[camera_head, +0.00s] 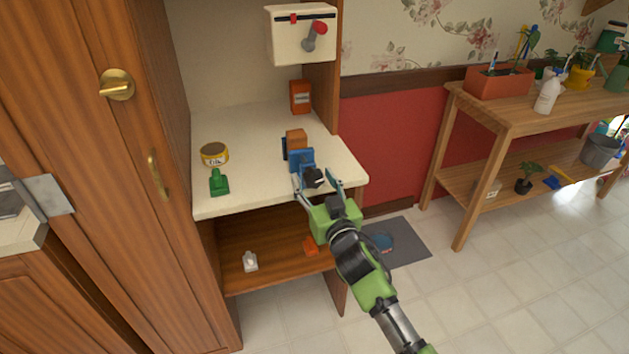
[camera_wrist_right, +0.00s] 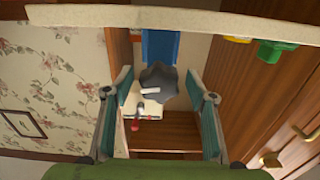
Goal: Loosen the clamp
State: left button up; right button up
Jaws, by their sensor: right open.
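The blue clamp (camera_head: 303,157) stands near the front right edge of the cream counter, with an orange-brown block (camera_head: 296,137) at its back. Its dark round knob (camera_head: 313,177) faces me. My right gripper (camera_head: 317,184) is open at the counter's front edge, its fingers on either side of the knob. In the right wrist view, the knob (camera_wrist_right: 158,82) shows between the open fingers, with gaps on both sides, and the blue clamp body (camera_wrist_right: 160,45) is beyond it. I cannot tell how deep the knob sits between the fingers. My left gripper is not in view.
On the counter (camera_head: 240,196) are a yellow tin (camera_head: 214,154), a green object (camera_head: 219,182) and an orange box (camera_head: 300,97). A white box with a red-knobbed lever (camera_head: 285,40) hangs above. A wooden shelf (camera_head: 270,235) lies below. A tall cabinet (camera_head: 120,150) bounds the left.

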jog(key=c, duration=1.1)
jog(key=shift+n, duration=0.4)
